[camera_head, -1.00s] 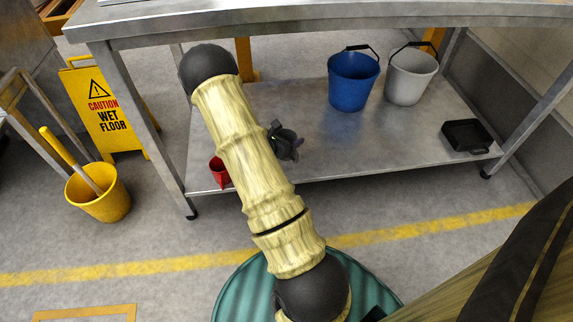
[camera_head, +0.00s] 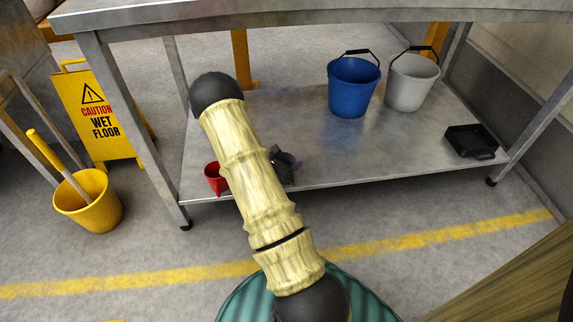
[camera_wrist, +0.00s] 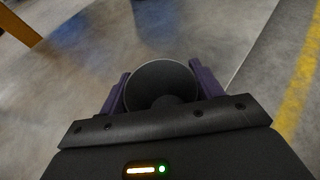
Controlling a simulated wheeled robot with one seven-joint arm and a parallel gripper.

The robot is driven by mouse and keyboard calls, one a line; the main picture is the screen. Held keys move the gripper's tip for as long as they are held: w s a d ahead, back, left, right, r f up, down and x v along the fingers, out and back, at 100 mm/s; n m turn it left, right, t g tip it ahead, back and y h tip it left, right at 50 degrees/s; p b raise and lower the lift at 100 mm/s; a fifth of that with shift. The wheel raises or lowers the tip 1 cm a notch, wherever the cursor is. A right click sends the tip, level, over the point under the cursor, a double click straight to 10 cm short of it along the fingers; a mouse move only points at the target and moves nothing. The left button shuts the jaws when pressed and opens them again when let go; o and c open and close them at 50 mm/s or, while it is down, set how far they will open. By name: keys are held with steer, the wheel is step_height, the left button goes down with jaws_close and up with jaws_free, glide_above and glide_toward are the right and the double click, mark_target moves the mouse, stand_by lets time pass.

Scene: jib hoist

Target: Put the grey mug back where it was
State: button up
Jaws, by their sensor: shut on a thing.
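The grey mug (camera_wrist: 160,84) is between the two fingers of my gripper (camera_wrist: 161,88) in the wrist view, its round rim facing the camera. The gripper is shut on it. In the head view my gripper (camera_head: 283,165) shows as a dark shape beside my arm, over the front part of the steel table's lower shelf (camera_head: 345,150). My arm hides part of it, and the mug cannot be made out clearly there. I cannot tell whether the mug touches the shelf.
A red mug (camera_head: 213,178) stands at the shelf's front left, partly behind my arm. A blue bucket (camera_head: 352,88), a grey bucket (camera_head: 410,82) and a black tray (camera_head: 470,141) stand on the shelf. A wet floor sign (camera_head: 95,115) and yellow bucket (camera_head: 90,205) are left.

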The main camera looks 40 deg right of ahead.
steer(key=shift+f, duration=0.15)
steer(key=o, duration=1.1)
steer(key=shift+a+r+p, duration=0.15)
steer(key=shift+r+p, duration=0.1)
steer(key=shift+p, duration=0.05)
steer(key=p+v, duration=0.5)
steer(key=v, duration=0.6)
steer(key=shift+a+p, duration=0.35)
steer(key=shift+s+r, duration=0.1)
